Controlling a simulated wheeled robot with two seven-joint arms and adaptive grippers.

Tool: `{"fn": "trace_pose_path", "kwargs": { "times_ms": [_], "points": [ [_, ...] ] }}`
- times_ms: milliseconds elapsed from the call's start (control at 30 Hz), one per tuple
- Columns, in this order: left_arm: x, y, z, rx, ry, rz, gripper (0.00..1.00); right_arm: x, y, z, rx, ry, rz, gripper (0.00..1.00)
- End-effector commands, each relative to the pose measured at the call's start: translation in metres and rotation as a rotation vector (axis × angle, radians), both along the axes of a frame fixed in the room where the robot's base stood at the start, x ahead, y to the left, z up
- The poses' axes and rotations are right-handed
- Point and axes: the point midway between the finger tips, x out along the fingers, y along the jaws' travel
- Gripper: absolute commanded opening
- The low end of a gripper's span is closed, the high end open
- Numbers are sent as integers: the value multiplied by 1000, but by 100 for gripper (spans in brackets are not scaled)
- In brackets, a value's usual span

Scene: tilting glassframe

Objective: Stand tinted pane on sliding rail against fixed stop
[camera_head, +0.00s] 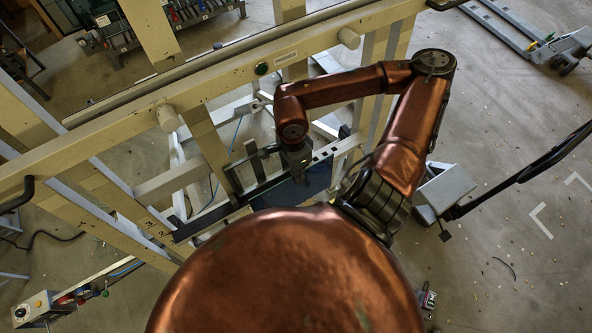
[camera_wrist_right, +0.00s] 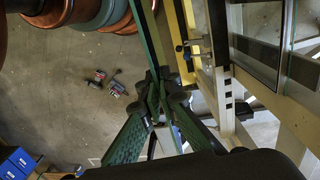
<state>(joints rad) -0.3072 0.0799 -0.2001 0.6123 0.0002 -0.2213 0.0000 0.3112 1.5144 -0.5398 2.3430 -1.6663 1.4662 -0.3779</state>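The tinted pane (camera_head: 305,188) is a dark blue-green sheet below my right gripper (camera_head: 297,168), beside the lower bars of the beige frame. In the right wrist view the pane (camera_wrist_right: 148,35) shows nearly edge-on as a narrow green strip, and the fingers of the right gripper (camera_wrist_right: 166,90) close on its near edge. A dark rail (camera_head: 212,214) runs slantwise along the frame next to the pane. I cannot tell whether the pane touches the rail. The fixed stop cannot be made out clearly. My left gripper is not in view.
The beige frame's long top beam (camera_head: 225,85) crosses behind my right arm. A grey box (camera_head: 446,188) stands right of the arm, near a black tube (camera_head: 525,170). A control box (camera_head: 38,308) is at lower left. The floor at right is mostly free.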

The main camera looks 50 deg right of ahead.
Motion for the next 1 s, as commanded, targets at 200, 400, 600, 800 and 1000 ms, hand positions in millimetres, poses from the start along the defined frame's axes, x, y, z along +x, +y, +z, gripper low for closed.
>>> {"fn": "trace_pose_path", "kwargs": {
  "times_ms": [200, 400, 600, 800, 1000],
  "points": [
    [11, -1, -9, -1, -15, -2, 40, 3, 1, -2, 11, 22, -1, 0],
    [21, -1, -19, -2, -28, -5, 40, 21, -3, -6, 10, 19, 0, 0],
    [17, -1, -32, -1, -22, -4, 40, 40, -8, -10, 11, 19, -2, 0],
    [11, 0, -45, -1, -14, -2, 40, 60, -13, -14, 11, 18, -1, 0],
    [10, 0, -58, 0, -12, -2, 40, 80, -18, -18, 11, 20, -2, 0]
  ]
}}
